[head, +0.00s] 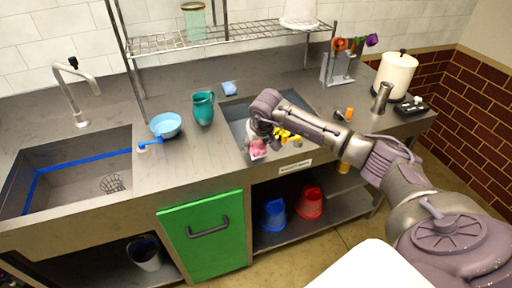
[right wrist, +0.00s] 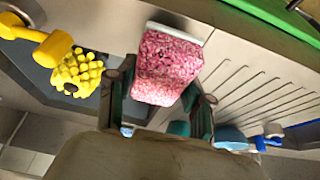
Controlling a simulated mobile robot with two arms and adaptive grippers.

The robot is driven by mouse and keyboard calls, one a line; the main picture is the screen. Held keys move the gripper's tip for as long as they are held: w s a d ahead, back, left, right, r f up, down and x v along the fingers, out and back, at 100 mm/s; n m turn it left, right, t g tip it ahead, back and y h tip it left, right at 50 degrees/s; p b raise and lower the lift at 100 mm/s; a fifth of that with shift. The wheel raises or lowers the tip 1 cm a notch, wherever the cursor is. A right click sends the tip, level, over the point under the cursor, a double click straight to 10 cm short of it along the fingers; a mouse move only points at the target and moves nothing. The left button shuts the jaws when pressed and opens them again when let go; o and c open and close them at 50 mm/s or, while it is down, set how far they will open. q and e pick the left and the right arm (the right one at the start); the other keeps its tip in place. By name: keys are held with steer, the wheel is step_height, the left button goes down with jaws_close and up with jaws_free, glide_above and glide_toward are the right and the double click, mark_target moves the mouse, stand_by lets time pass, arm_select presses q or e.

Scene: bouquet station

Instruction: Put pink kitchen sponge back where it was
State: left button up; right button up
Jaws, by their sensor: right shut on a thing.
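The pink kitchen sponge (right wrist: 167,68) is a textured block with a pale layer along one edge. It sits between the fingers of my right gripper (right wrist: 158,105) in the right wrist view, and the gripper is shut on it. In the head view the sponge (head: 258,148) hangs just under my right gripper (head: 260,135), over the front edge of the right-hand basin. I cannot tell its exact height above the counter. My left gripper is in neither view.
A yellow knobbly brush (right wrist: 78,73) is beside the sponge at the basin. The teal pitcher (head: 203,108), light blue bowl (head: 166,125) and blue brush (head: 150,143) stand left. A blue block (head: 229,88) lies behind. The counter (head: 210,150) left of the basin is clear.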

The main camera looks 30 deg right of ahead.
step_height(320, 180, down, 2)
steer(key=shift+f+p, duration=0.15)
steer(key=shift+p, duration=0.2)
steer(key=shift+f+b, duration=0.3)
steer(key=o, duration=1.1)
steer(key=shift+r, duration=0.1)
steer(key=shift+r+p, duration=0.15)
steer(key=shift+p, duration=0.15)
steer(key=shift+s+r, duration=0.1)
steer(key=shift+r, duration=0.15)
steer(key=b+v, duration=0.3)
steer(key=v, duration=0.8)
steer(key=shift+r, duration=0.15)
